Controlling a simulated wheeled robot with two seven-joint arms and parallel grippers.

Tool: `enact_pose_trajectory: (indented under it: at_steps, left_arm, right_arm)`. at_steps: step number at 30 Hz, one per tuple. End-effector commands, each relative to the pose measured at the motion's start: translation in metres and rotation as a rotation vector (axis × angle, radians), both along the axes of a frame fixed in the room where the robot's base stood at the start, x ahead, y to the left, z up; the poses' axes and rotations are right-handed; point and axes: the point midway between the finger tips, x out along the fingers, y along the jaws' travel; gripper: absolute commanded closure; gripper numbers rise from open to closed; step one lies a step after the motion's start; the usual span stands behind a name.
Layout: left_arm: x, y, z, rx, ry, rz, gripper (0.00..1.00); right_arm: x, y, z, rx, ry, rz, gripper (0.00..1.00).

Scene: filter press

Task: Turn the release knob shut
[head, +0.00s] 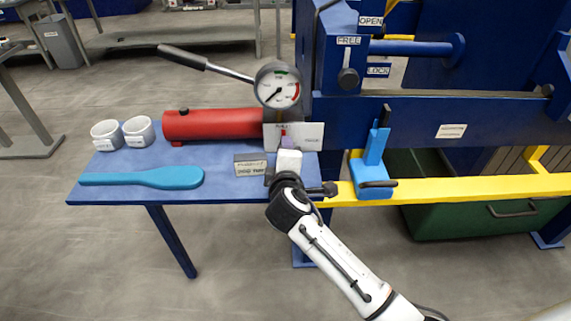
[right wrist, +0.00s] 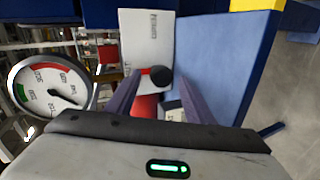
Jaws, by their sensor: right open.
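The release knob (right wrist: 161,76), small, round and black, shows in the right wrist view in front of a white labelled plate (right wrist: 146,35). In the head view the plate (head: 312,136) stands at the right end of the red pump cylinder (head: 212,124), and my right gripper hides the knob. My right gripper (right wrist: 158,80) is open, its two fingers on either side of the knob; I cannot tell whether they touch it. In the head view the right gripper (head: 286,150) is at the blue table's right end. My left gripper is not in view.
A pressure gauge (head: 278,86) and black-handled lever (head: 183,57) rise beside the gripper. A small labelled block (head: 250,165), blue paddle (head: 142,178) and two white cups (head: 107,134) are on the table (head: 222,190). The blue press frame and yellow rail (head: 470,188) are right.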

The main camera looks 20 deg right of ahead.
Motion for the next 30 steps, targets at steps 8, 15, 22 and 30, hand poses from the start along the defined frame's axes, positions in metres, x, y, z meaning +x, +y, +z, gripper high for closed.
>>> enact_pose_trajectory:
  at_steps: [8,15,22,30]
  left_arm:
    - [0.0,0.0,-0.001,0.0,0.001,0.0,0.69]
    - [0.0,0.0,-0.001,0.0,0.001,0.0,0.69]
    - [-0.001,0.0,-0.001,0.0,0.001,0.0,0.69]
    - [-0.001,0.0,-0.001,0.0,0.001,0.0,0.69]
  right_arm:
    - [-0.049,0.014,0.019,0.002,-0.001,-0.001,0.52]
    - [-0.068,0.02,0.028,-0.001,-0.002,0.0,0.52]
    - [-0.069,0.02,0.028,-0.002,-0.001,-0.001,0.52]
    - [-0.07,0.02,0.028,0.0,0.0,-0.002,0.52]
